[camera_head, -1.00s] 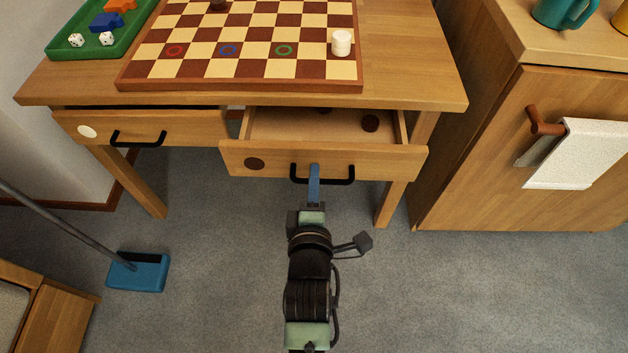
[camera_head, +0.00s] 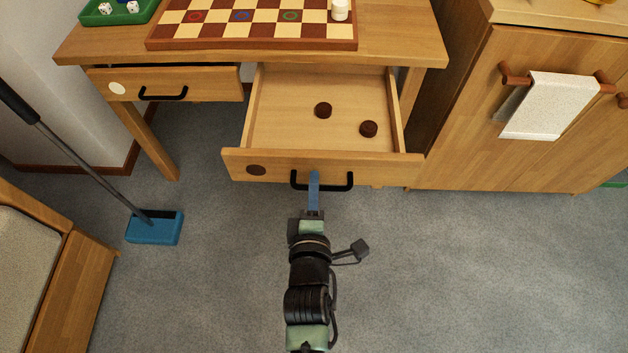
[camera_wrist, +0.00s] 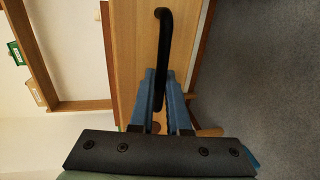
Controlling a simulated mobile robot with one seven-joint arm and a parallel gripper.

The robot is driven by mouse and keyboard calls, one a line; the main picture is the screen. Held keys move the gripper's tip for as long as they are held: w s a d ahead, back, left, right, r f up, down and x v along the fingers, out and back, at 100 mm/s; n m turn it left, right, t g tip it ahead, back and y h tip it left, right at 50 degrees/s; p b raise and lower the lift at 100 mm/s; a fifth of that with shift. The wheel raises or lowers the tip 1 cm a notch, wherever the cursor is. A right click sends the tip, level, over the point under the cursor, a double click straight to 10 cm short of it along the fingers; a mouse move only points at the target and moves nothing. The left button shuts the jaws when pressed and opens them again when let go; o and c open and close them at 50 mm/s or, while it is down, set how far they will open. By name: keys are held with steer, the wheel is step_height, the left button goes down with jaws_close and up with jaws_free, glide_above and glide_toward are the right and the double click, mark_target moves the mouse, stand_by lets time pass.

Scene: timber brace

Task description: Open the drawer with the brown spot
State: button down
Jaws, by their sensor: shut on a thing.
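The drawer with the brown spot (camera_head: 232,166) is pulled well out from under the table, on the right side. Its brown spot (camera_head: 256,170) is on the left of its front. Two dark brown checkers pieces, one nearer the middle (camera_head: 323,110) and one to its right (camera_head: 368,129), lie inside on the drawer's floor. My gripper (camera_head: 315,178) is shut on the drawer's black handle (camera_head: 341,187). In the wrist view the blue fingers (camera_wrist: 160,85) sit on either side of the handle bar (camera_wrist: 163,40).
The drawer with a white spot (camera_head: 208,86) is at the left, open slightly. A checkerboard (camera_head: 262,42) and a green tray (camera_head: 93,14) are on the table. A broom (camera_head: 154,228) stands at left. A cabinet with a towel (camera_head: 548,105) is at right. Carpet in front is clear.

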steer(key=c, duration=1.2)
jaws_free()
steer(key=shift+o, duration=0.2)
steer(key=p+v, duration=0.3)
steer(key=v, duration=1)
steer(key=shift+w, duration=0.1)
